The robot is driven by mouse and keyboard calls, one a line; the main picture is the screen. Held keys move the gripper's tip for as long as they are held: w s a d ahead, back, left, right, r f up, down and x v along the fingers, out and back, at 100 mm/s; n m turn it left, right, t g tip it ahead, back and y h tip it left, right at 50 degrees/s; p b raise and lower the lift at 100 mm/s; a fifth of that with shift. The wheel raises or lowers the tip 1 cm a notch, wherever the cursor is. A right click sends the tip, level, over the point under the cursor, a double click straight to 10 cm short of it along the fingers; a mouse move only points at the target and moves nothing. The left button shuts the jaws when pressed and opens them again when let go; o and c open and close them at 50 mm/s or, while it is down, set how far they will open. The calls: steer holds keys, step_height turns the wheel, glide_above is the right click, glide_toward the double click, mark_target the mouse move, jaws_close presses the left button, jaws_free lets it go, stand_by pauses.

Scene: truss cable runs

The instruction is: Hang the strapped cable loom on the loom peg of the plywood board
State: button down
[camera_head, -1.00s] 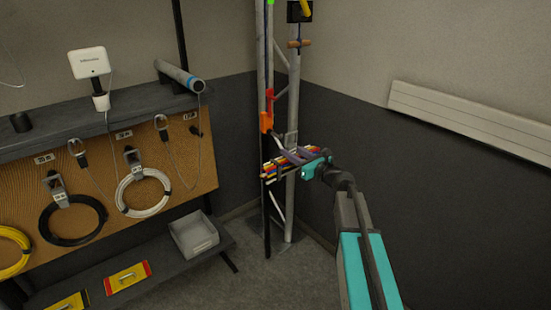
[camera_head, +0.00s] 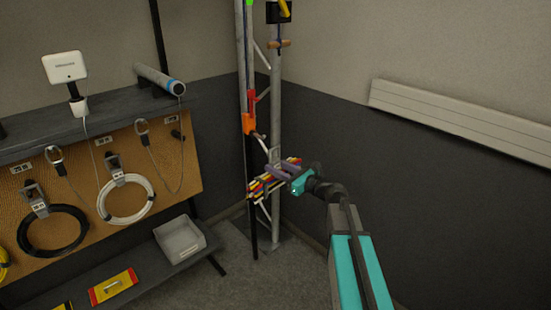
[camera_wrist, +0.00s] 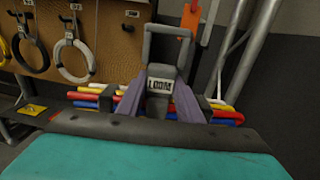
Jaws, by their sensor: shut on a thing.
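The strapped cable loom (camera_head: 262,189), a bundle of red, yellow, blue and white cables, hangs in the air at my gripper (camera_head: 280,170). In the wrist view the purple fingers of my gripper (camera_wrist: 160,98) are shut on its grey block marked LOOM (camera_wrist: 160,84), with a grey hanging loop (camera_wrist: 166,30) above. The bundle spreads to both sides behind the fingers. The plywood board (camera_head: 85,200) is at the left in the head view. A small dark peg (camera_head: 175,134) at its right end has no coil on it; its label is too small to read.
A black coil (camera_head: 50,232) and a white coil (camera_head: 127,198) hang on the board. A metal truss (camera_head: 276,100) stands just behind the loom. A grey bin (camera_head: 180,240) sits on the low shelf. A dark shelf (camera_head: 110,112) juts out above the board.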

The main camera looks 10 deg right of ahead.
steer(key=s+a+f+n+g+y, duration=0.1)
steer(key=s+f+g+y, duration=0.1)
steer(key=s, duration=0.6)
steer(key=s+a+f+n+g+y, duration=0.1)
steer(key=s+a+f+n+y, duration=0.1)
steer(key=s, duration=0.6)
steer(key=shift+s+n+g, duration=0.3)
steer(key=shift+s+g, duration=0.1)
